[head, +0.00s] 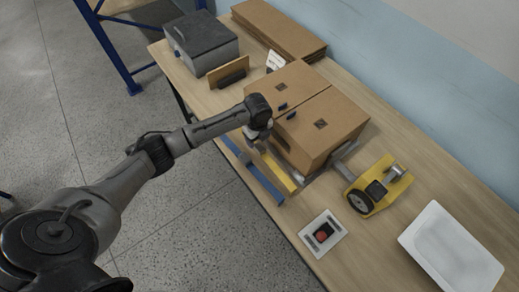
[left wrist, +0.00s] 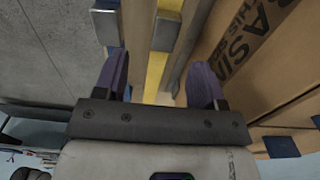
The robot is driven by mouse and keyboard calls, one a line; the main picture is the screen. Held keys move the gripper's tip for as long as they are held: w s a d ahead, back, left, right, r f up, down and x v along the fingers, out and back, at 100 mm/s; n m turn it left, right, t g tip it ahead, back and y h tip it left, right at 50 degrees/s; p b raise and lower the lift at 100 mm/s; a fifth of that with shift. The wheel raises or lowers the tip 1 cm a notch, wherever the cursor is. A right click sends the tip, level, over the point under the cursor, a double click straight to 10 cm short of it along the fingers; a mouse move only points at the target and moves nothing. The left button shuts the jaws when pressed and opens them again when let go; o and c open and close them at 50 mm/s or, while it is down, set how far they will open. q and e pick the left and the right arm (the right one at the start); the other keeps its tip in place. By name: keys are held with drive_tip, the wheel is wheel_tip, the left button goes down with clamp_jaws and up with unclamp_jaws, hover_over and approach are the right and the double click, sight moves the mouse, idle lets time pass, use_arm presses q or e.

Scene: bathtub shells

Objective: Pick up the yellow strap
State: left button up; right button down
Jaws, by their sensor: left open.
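The yellow strap (head: 281,174) is a flat yellow strip along the front side of the cardboard boxes (head: 330,125), beside a blue bar (head: 262,180). My left gripper (head: 262,146) is over the far end of the strap and hides part of it. In the left wrist view the strap (left wrist: 154,76) runs between the two open fingers of my left gripper (left wrist: 160,82), closer to the left finger. A metal bracket (left wrist: 166,30) covers part of it. The fingers hold nothing; I cannot tell how far above the strap they are. My right gripper is not in view.
A yellow tape dispenser (head: 378,186), a plate with a red button (head: 322,235) and a white tray (head: 450,248) are on the table to the right. A grey box (head: 200,45) and flat cardboard (head: 280,28) are at the back. The boxes stand close beside my gripper.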

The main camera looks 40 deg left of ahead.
sight(259, 147)
use_arm(q)
drive_tip(key=shift+w+d+f, duration=0.1)
drive_tip(key=shift+w+f, duration=0.05)
drive_tip(key=shift+f, duration=1.8)
drive_tip(key=shift+w+f, duration=0.15)
drive_tip(key=shift+f, duration=1.75)
drive_tip(key=c, duration=1)
drive_tip(key=shift+r, duration=0.1)
drive_tip(key=shift+c, duration=0.2)
